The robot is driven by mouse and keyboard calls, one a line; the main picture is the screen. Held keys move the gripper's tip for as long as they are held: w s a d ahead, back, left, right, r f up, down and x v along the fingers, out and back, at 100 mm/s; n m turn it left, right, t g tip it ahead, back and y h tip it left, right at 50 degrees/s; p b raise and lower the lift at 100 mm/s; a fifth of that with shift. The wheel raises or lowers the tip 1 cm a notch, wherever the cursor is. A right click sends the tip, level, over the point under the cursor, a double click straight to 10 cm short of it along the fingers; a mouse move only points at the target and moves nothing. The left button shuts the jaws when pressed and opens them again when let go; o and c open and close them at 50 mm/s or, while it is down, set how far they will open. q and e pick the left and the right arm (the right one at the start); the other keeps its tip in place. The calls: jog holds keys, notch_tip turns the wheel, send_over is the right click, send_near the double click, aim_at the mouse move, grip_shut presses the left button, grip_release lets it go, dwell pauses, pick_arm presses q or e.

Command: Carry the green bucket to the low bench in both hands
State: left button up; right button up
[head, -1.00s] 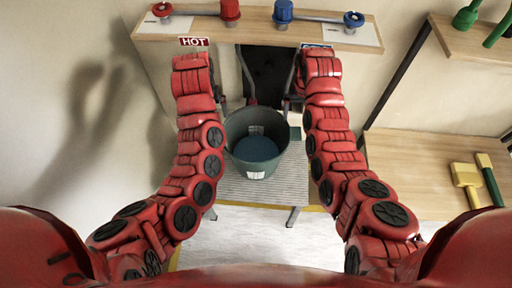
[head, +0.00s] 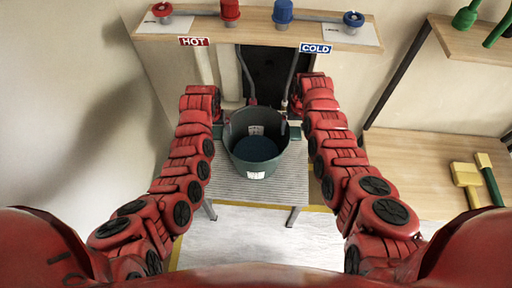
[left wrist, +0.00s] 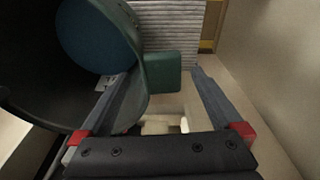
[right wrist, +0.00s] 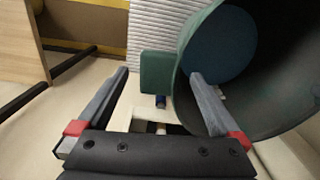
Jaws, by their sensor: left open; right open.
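The dark green bucket (head: 256,150) stands upright on a grey ribbed stand (head: 290,188), with a blue content or bottom showing inside. It has a block-like green handle on each side. My left gripper (left wrist: 161,76) is open, with the left handle (left wrist: 162,71) between or just past its fingertips. My right gripper (right wrist: 159,75) is open, with the right handle (right wrist: 156,72) likewise between or just past its fingertips. I cannot tell whether any finger touches the bucket. In the head view my forearms mostly hide both grippers. A low wooden bench (head: 410,165) is at the right.
A yellow brush (head: 467,178) and a green-handled brush (head: 490,178) lie on the low bench. A shelf (head: 470,45) with green things is above it. A tap ledge (head: 260,35) with HOT and COLD signs is behind the bucket. The bench's left part is clear.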

pick_arm(q)
jog(key=shift+f, duration=0.5)
pick_arm(e)
jog(key=shift+f, duration=0.35)
pick_arm(q)
jog(key=shift+w, duration=0.1)
jog(key=shift+c, duration=0.3)
pick_arm(e)
jog(key=shift+c, duration=0.3)
pick_arm(q)
grip_shut()
pick_arm(e)
grip_shut()
pick_arm(q)
jog(key=shift+r, duration=0.1)
pick_arm(e)
jog(key=shift+r, duration=0.1)
